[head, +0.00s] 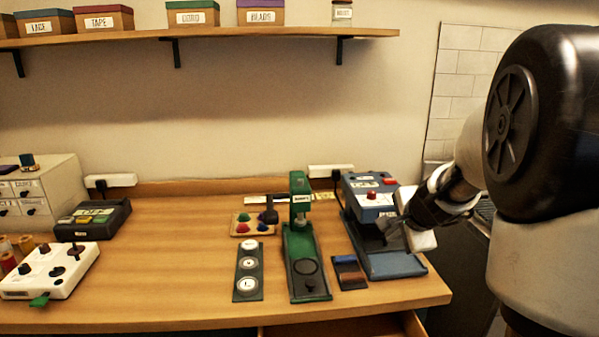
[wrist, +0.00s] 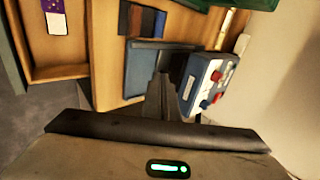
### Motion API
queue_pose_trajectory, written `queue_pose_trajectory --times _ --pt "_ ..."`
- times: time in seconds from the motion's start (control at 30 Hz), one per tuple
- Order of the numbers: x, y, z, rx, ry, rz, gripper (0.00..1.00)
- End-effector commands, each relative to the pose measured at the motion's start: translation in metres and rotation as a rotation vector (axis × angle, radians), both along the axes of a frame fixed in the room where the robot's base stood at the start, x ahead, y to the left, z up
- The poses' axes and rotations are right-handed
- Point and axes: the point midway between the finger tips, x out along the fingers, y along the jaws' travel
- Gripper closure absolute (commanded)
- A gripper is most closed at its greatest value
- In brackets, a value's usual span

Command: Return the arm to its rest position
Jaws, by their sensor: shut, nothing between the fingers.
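My gripper (head: 388,229) is at the right end of the table, in front of the blue machine (head: 372,199). Its fingers are together with nothing between them. In the wrist view the closed fingers (wrist: 160,88) point toward the blue machine (wrist: 211,82) and its flat blue base. The machine has a red knob and a red button on top. My gripper and wrist cover part of the machine's right side in the head view. I cannot tell whether the fingers touch it.
The wooden table (head: 180,275) holds a green press (head: 303,240), a pad with blue and brown strips (head: 348,272), a strip with white discs (head: 248,272) and a white control box (head: 48,270). A drawer (wrist: 60,72) stands open at the front. A shelf (head: 210,33) runs above.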

Motion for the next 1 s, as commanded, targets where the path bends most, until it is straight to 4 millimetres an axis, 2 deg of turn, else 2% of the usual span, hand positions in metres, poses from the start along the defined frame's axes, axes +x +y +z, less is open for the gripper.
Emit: queue_pose_trajectory --times 0.03,0.1,0.17,0.2,0.33,0.5,0.77,0.83,1.0 --pt "-0.014 0.024 0.021 -0.037 -0.01 0.101 1.0" --pt "-0.042 0.059 0.043 -0.11 -0.007 0.271 1.0" --pt "-0.072 0.087 0.057 -0.186 0.003 0.426 1.0" --pt "-0.094 0.103 0.064 -0.241 0.011 0.524 1.0" --pt "-0.16 0.134 0.075 -0.418 0.047 0.792 1.0" --pt "-0.223 0.145 0.074 -0.607 0.099 1.016 1.0" --pt "-0.291 0.136 0.066 -0.847 0.189 1.233 1.0" --pt "-0.294 0.134 0.087 -0.861 0.2 1.245 1.0" --pt "-0.293 0.134 0.123 -0.856 0.2 1.242 1.0"
